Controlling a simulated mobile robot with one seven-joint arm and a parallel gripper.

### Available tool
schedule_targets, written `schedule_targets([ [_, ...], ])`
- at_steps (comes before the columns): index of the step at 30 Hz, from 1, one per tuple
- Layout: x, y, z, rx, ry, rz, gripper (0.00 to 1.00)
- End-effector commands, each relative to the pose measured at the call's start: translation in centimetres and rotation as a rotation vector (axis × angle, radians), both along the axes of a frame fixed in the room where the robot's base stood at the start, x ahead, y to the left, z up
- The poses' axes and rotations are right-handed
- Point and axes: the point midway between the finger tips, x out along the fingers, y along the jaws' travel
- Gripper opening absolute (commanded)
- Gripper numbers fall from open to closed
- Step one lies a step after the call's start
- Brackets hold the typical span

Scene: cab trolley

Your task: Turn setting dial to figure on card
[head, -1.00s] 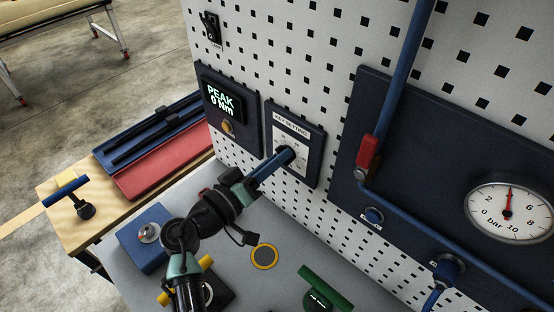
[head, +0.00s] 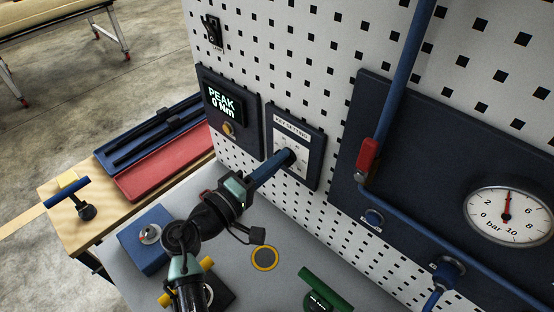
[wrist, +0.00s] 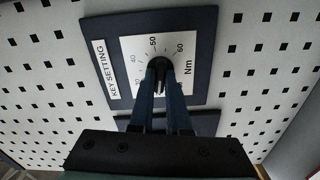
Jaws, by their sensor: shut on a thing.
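The setting dial (wrist: 159,64) is a dark knob on a white scale plate (wrist: 186,45) within a dark blue panel marked KEY SETTING (head: 297,182). In the head view my gripper (head: 284,159) reaches the panel from the lower left and covers the knob. The knob's pointer is not clear. I cannot make out a card with a figure.
A display (head: 223,102) reading PEAK 0 Nm is left of the dial panel. A pressure gauge (head: 507,216), a red-handled valve (head: 368,156) and blue pipe are on the right. A blue box (head: 147,240) and a green-handled tool (head: 325,289) are on the grey bench below.

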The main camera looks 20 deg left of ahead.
Motion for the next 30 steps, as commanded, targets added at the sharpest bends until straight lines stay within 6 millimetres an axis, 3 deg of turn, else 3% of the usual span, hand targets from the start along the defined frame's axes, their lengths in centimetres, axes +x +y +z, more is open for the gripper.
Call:
schedule_targets([
  [14, -0.03, 0.06, -0.06, -0.014, 0.006, 0.001, 0.00],
  [15, -0.03, 0.06, -0.06, -0.014, 0.006, 0.001, 0.18],
  [20, -0.03, 0.04, -0.06, -0.013, 0.006, 0.001, 0.45],
  [30, -0.34, 0.17, -0.09, -0.012, 0.004, 0.002, 0.45],
])
